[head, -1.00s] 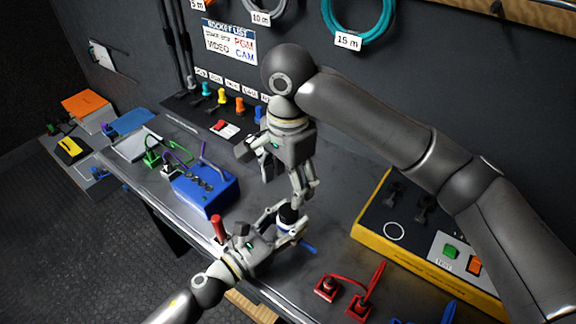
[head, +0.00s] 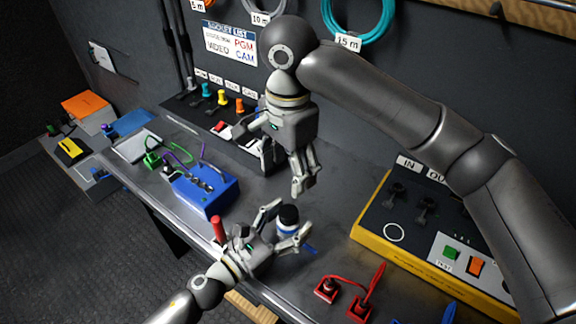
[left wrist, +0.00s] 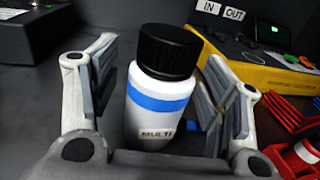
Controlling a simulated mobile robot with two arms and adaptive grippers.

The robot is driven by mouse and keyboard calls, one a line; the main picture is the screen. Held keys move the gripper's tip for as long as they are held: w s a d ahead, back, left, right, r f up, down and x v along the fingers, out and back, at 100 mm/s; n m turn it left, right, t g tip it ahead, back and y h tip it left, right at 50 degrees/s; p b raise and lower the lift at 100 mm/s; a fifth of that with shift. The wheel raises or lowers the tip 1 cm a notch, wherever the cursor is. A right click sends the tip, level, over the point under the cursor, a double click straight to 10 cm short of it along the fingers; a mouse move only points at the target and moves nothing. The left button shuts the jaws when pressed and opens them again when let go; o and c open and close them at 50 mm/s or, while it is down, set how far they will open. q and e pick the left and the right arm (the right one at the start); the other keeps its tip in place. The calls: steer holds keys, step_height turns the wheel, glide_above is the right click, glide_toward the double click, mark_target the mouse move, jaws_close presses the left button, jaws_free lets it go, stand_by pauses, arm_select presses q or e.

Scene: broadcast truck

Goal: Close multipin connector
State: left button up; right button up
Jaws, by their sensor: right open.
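The multipin connector (head: 288,228) is a white cylinder with a blue band and a black ribbed cap (left wrist: 169,50). It stands on the bench, and its label reads MULTI (left wrist: 157,135). The cap sits on top of the body, with no clear gap in the left wrist view. My left gripper (head: 284,224) is open, with a finger on each side of the connector and small gaps between. My right gripper (head: 304,188) is open and empty, pointing down above and slightly right of the cap, apart from it. A blue piece shows behind the connector's lower right.
A blue box (head: 205,190) with sockets stands to the left, near a red upright handle (head: 218,229). A yellow-edged panel (head: 420,256) marked IN and OUT stands to the right. Red connectors (head: 345,295) lie in front. Bare bench lies behind the connector.

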arm_select(q)
steer(key=shift+s+a, duration=0.1)
steer(key=v, duration=1.1)
steer(key=shift+s+a, duration=0.25)
steer(key=shift+a, duration=0.05)
